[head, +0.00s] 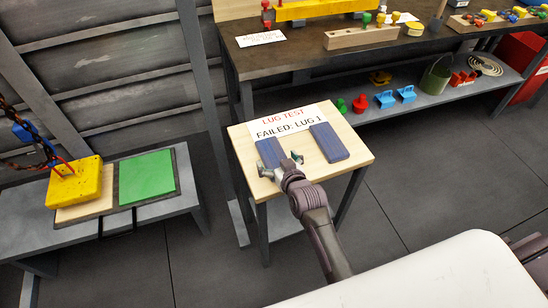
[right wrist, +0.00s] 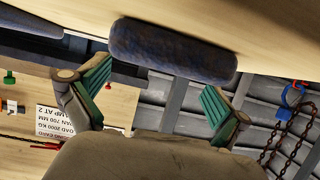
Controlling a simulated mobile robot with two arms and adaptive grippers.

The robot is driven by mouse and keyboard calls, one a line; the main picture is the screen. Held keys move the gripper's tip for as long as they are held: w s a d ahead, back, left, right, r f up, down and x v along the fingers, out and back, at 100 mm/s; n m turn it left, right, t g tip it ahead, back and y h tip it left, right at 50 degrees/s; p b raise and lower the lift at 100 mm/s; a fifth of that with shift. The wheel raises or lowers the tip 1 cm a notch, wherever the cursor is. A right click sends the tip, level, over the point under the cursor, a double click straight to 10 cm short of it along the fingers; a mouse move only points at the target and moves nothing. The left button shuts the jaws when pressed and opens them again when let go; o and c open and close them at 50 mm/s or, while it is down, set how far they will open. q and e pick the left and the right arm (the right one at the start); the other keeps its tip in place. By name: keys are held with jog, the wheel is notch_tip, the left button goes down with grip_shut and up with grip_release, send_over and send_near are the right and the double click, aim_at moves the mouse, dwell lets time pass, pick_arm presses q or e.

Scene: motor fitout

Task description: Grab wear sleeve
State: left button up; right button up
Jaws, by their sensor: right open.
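Two blue wear sleeves lie on a small wooden-topped table (head: 352,170): a left one (head: 270,153) and a right one (head: 328,143). They look like oblong blue blocks from above. My right gripper (head: 281,168) is open at the near end of the left sleeve. In the right wrist view, a dark blue sleeve (right wrist: 172,50) with a rounded, speckled face lies ahead, between the lines of the open green-padded fingers (right wrist: 155,82). The fingers do not appear closed on it. Part of another blue piece (right wrist: 30,20) shows at the upper left. My left gripper is not in view.
A low bench with a yellow block (head: 75,184) and green plate (head: 147,176) stands left. A workbench with a lower shelf (head: 430,101) stands behind. Grey floor is clear between.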

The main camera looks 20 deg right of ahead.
aim_at(274, 156)
jog(key=x, duration=0.3)
jog(key=shift+w+d+f, duration=0.1)
jog(key=shift+f, duration=0.05)
jog(key=c, duration=1.2)
jog(key=shift+o, duration=0.2)
